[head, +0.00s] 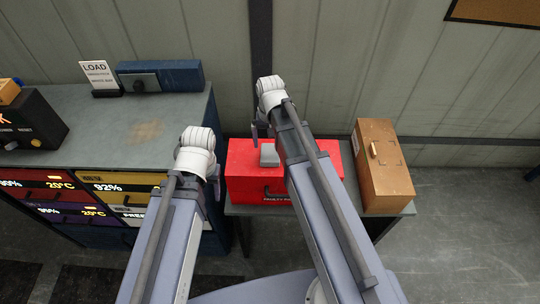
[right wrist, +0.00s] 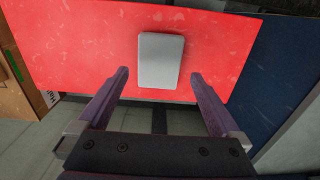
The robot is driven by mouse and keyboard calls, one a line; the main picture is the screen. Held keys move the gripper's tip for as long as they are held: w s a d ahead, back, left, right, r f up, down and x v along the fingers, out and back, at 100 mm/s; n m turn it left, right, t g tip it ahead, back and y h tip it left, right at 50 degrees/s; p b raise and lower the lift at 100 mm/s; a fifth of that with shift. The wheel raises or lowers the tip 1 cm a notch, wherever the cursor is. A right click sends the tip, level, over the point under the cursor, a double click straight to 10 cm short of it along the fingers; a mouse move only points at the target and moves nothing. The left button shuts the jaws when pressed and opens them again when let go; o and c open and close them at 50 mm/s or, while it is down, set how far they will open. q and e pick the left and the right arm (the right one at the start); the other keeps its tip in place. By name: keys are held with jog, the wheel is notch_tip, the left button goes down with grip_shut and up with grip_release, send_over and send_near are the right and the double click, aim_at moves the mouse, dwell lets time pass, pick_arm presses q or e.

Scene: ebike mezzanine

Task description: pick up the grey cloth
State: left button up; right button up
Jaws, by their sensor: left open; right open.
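The grey cloth (head: 269,155) looks like a small flat rectangle with rounded corners. It lies on top of the red box (head: 241,161), and the right arm is just beside it in the head view. In the right wrist view, the cloth (right wrist: 161,55) lies on the red surface, ahead of and between the fingertips. My right gripper (right wrist: 160,76) is open and empty, apart from the cloth. In the head view the right gripper (head: 257,131) is partly hidden by its own wrist. My left gripper (head: 216,186) is open, near the workbench's right front corner.
The red box stands on a small grey table (head: 404,208), with a brown wooden box (head: 385,170) at its right. A grey-topped workbench (head: 110,150) with labelled drawers is at the left. It carries a blue case (head: 180,75) and a LOAD sign (head: 100,76).

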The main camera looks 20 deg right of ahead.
aim_at(270, 152)
jog(key=f+b, duration=0.4)
jog(key=f, duration=0.1)
jog(key=shift+w, duration=0.2)
jog(key=shift+r, duration=0.1)
jog(key=c, duration=1.1)
